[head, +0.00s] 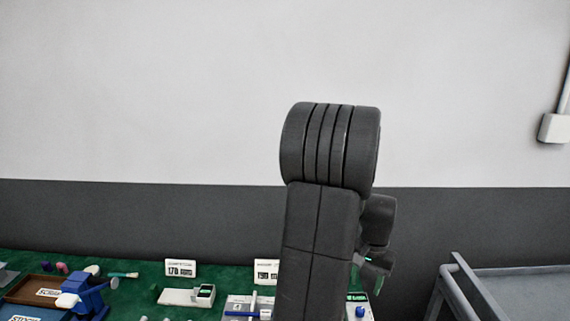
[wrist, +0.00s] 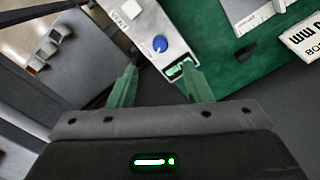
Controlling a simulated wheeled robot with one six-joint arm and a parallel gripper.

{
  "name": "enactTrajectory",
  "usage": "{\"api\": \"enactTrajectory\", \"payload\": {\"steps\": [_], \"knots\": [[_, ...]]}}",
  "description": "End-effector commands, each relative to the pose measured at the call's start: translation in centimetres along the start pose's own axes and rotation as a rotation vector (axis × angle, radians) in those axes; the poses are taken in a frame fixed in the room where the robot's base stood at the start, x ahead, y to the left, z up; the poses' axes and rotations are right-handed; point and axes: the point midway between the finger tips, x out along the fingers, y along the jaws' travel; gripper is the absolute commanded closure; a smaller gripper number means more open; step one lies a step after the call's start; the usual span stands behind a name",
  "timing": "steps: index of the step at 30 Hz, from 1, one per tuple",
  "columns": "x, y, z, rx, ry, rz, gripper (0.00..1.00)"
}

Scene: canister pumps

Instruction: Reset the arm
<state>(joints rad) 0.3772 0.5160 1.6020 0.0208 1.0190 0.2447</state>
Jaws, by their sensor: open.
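My gripper (wrist: 158,75) is open and empty in the wrist view, its two green fingers spread apart. Beyond the fingertips is a pale device with a blue knob (wrist: 160,44) and a small green-lit display, on the edge of the green bench top (wrist: 215,60). I cannot tell how far below the fingertips it is. In the head view my arm stands upright in front of the bench, and my gripper (head: 372,268) shows only partly behind it at the right. The arm hides part of the bench.
The green bench top (head: 135,262) bears a blue pump (head: 87,293), a brown tray (head: 27,291), a small scale (head: 187,296) and printed cards (head: 181,268). A grey cart (head: 515,288) stands at the right.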

Motion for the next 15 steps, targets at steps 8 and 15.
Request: {"api": "enactTrajectory", "payload": {"steps": [8, 15], "knots": [[5.7, 0.0, 0.1, 0.0, -0.005, 0.001, 0.55], [8.9, 0.0, 0.1, -0.001, -0.002, 0.001, 0.55]]}}
